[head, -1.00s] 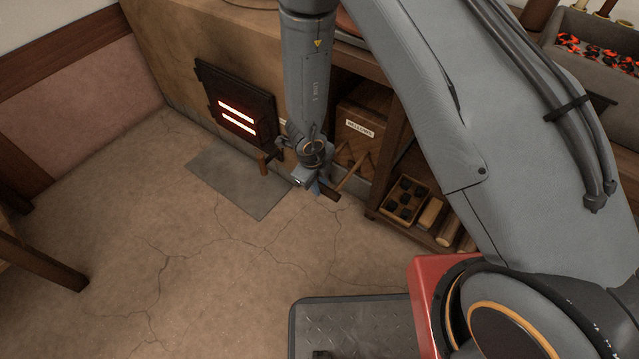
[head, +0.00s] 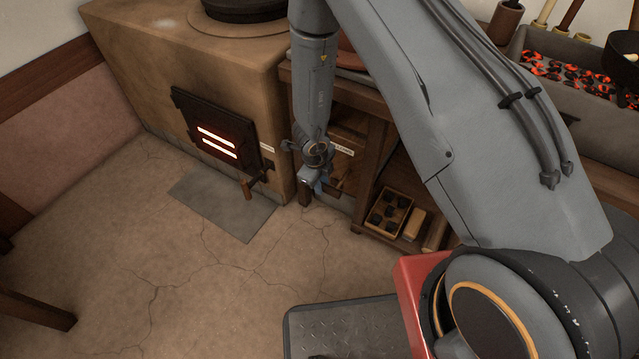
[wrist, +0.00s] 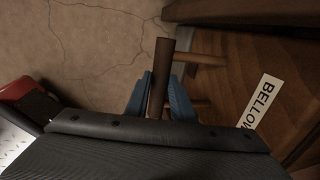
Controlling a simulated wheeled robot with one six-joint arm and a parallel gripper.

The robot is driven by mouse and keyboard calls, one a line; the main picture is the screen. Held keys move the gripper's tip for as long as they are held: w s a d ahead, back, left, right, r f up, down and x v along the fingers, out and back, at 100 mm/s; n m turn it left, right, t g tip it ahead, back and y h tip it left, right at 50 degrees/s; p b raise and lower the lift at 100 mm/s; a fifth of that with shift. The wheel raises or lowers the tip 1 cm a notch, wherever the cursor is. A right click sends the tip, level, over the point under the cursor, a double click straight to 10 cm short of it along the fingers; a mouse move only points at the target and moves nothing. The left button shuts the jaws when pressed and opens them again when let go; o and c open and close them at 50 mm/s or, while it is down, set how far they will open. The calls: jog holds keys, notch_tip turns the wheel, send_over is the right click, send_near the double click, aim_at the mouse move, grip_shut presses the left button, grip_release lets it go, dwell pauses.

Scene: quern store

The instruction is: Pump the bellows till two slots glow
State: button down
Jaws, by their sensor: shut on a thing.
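The stove's black iron door (head: 186,107) has two slots (head: 218,142), both glowing pinkish white, in the head view. The bellows (head: 350,143) sit in an opening under the bench right of the stove, mostly behind my arm. Part of their white label (wrist: 262,100) shows in the wrist view. My gripper (wrist: 161,80) is shut on the dark wooden bellows handle (wrist: 160,62), with a blue finger on each side. A lighter wooden rod (wrist: 205,59) runs right from the handle towards the bellows. In the head view my gripper (head: 309,186) hides most of the handle.
A grey plate (head: 225,205) lies on the floor before the stove (head: 150,70). A wooden tray of black lumps (head: 388,212) stands on the low shelf. A trough of glowing coals (head: 590,105) is at upper right.

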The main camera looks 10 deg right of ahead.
jog(key=c, duration=1.5)
grip_release()
jog(key=shift+s, duration=0.15)
jog(key=shift+c, duration=0.2)
jog(key=shift+a, duration=0.1)
notch_tip(320, 180, up, 8)
jog(key=s+p, duration=0.1)
jog(key=p, duration=0.2)
jog(key=shift+a+f, duration=0.15)
jog(key=shift+a, duration=0.3)
jog(key=shift+s, duration=0.1)
